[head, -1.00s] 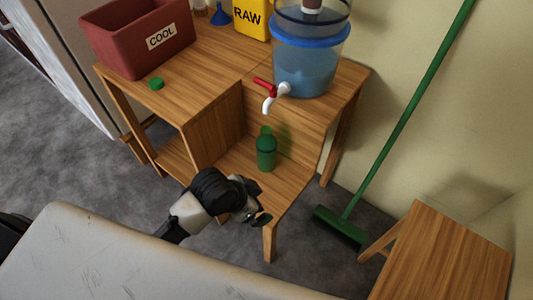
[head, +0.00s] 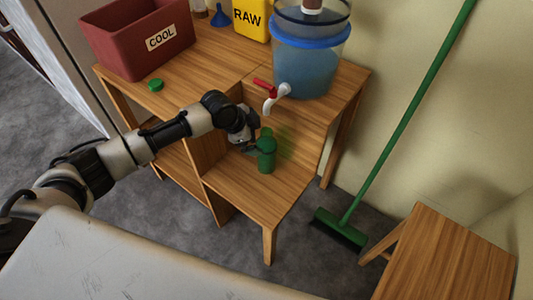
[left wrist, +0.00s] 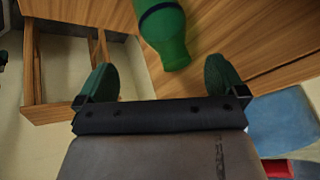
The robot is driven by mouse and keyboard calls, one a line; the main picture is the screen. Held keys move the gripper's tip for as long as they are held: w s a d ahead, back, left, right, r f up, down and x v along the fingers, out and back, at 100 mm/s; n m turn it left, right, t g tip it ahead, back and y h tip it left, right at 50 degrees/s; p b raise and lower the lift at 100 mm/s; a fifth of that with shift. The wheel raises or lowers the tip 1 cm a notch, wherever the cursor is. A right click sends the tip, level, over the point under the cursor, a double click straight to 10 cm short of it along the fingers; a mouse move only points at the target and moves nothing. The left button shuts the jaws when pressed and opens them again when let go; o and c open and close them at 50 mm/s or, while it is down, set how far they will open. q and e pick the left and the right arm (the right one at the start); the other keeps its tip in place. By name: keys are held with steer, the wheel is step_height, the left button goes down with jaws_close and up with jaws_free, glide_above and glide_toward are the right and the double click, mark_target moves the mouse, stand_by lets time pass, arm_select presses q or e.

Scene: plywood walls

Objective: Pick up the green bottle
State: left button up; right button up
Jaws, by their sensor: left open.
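The green bottle (head: 267,156) stands upright on the lower wooden shelf, below the white tap of the water dispenser. In the left wrist view the bottle (left wrist: 165,32) lies beyond the fingertips, roughly in line with the gap between them. My left gripper (head: 253,146) is beside the bottle, on its left in the head view, and partly overlaps it there. Its green-padded fingers are apart in the left wrist view (left wrist: 162,78), with nothing between them. My right gripper is not in view.
The water dispenser (head: 308,60) with its red-handled tap (head: 272,97) is above the shelf. A red COOL bin (head: 125,38), green cap (head: 155,85) and yellow RAW container (head: 251,18) are on the upper top. A green broom (head: 405,115) leans right; a wooden stool (head: 455,258) stands front right.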

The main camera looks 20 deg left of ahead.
mark_target(261, 138)
arm_select(q)
steer(key=x, duration=0.4)
steer(key=b+x, duration=0.1)
steer(key=x, duration=0.2)
steer(key=shift+w+a, duration=0.15)
steer(key=shift+w, duration=0.15)
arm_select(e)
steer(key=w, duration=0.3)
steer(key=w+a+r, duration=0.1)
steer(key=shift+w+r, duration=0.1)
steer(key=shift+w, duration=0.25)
arm_select(q)
steer(key=shift+c, duration=0.3)
steer(key=c, duration=1.4)
steer(key=shift+c, duration=1.1)
steer(key=shift+r, duration=0.1)
